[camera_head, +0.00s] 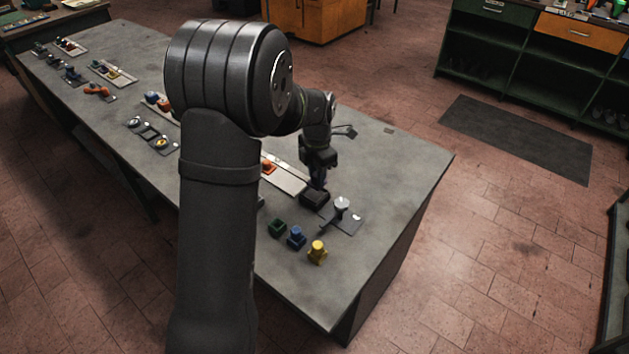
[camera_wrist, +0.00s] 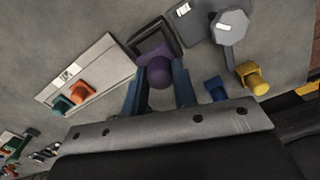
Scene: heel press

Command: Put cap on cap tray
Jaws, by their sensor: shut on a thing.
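My gripper (camera_wrist: 157,90) is shut on a purple cap (camera_wrist: 159,71), with a blue finger on each side of it. The cap shows in front of a dark square holder (camera_wrist: 142,48); I cannot tell whether they touch. In the head view my gripper (camera_head: 319,180) points down just above this dark holder (camera_head: 312,199), and the purple cap is not clearly visible. A long pale tray with a label, which looks like the cap tray (camera_wrist: 112,68), lies to the left in the wrist view. A green cap (camera_wrist: 62,104) and an orange cap (camera_wrist: 82,89) sit on it.
A press with a pale round head (camera_wrist: 230,27) stands right of the holder. Green (camera_head: 277,228), blue (camera_head: 296,238) and yellow (camera_head: 317,252) pieces stand near the front table edge. More trays line the table's far left. The right table corner is clear.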

